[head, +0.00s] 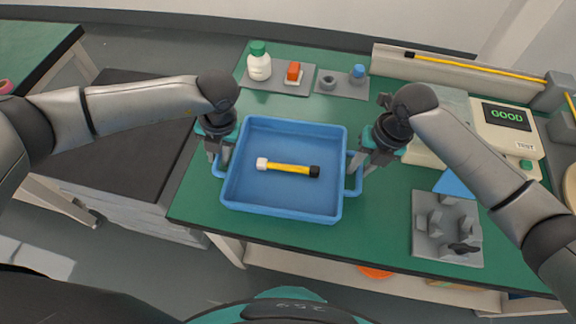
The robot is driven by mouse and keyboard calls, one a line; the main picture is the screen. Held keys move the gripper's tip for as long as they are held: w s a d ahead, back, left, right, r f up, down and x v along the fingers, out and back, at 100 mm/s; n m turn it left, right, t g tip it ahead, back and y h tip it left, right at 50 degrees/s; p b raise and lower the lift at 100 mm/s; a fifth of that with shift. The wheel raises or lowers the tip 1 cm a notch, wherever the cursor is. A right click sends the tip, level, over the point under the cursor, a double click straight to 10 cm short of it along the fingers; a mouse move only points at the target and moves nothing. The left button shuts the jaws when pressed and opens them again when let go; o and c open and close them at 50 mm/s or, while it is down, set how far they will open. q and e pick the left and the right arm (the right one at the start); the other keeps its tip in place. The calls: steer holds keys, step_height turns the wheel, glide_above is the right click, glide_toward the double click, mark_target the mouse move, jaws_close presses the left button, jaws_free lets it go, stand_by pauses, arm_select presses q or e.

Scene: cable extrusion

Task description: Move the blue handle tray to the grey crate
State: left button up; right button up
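The blue handle tray (282,204) rests on the green table, with a side handle at its left and right ends. A short yellow cable piece (288,168) with one white and one black end lies in it. My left gripper (219,160) points down at the left handle. My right gripper (361,165) points down at the right handle (352,182). The fingers overlap the handles, so I cannot tell whether they are closed on them.
A tester (507,122) reading GOOD and a grey fixture plate (447,230) are on the right.

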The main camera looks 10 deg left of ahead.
arm_select(q)
steer(key=shift+f, duration=0.35)
arm_select(e)
steer(key=shift+f, duration=0.35)
arm_select(q)
steer(key=shift+c, duration=0.2)
arm_select(e)
steer(key=shift+c, duration=0.2)
arm_select(q)
jaws_close()
arm_select(e)
jaws_close()
arm_select(q)
steer(key=shift+r, duration=0.1)
arm_select(e)
steer(key=shift+w+r, duration=0.1)
